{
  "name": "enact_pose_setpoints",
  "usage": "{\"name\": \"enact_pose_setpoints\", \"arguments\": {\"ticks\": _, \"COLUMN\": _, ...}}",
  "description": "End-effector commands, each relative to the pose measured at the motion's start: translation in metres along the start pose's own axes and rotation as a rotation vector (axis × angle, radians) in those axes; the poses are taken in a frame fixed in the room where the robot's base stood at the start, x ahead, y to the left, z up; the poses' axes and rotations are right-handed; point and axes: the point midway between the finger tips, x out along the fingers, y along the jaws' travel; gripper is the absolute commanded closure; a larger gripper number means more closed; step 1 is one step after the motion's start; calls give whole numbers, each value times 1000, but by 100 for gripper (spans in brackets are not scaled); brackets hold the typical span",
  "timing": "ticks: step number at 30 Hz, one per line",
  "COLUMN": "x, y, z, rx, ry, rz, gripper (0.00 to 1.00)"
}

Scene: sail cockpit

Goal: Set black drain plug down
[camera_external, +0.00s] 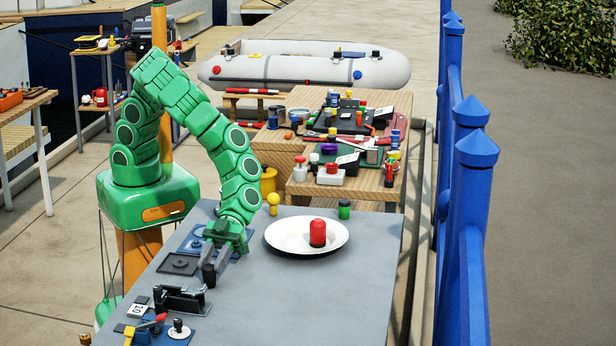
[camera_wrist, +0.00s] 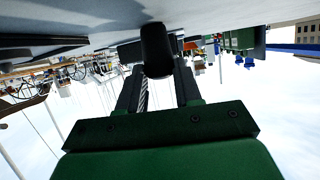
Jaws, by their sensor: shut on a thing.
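The black drain plug (camera_external: 209,275) is a small dark cylinder between the fingertips of my gripper (camera_external: 212,264). In the wrist view the plug (camera_wrist: 156,50) sits between the two fingers of my gripper (camera_wrist: 158,75), close to the grey table surface. My gripper is shut on it, low over the left part of the grey table (camera_external: 300,300), just behind a black metal fitting. I cannot tell whether the plug touches the surface.
A black fitting (camera_external: 182,300) stands in front of the plug. A dark square plate (camera_external: 180,264) lies left of it. A white plate (camera_external: 283,246) bears a red cylinder (camera_external: 318,233). The table's right side is clear.

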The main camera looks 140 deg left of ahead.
Motion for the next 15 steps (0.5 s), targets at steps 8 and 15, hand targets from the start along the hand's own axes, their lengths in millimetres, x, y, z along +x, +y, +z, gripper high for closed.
{"name": "enact_pose_setpoints", "arguments": {"ticks": 8, "x": 0, "y": 0, "z": 1, "rx": 1, "ry": 0, "rz": 0, "gripper": 95}}
{"name": "enact_pose_setpoints", "arguments": {"ticks": 15, "x": 1, "y": 0, "z": 2, "rx": 1, "ry": 0, "rz": 0, "gripper": 40}}
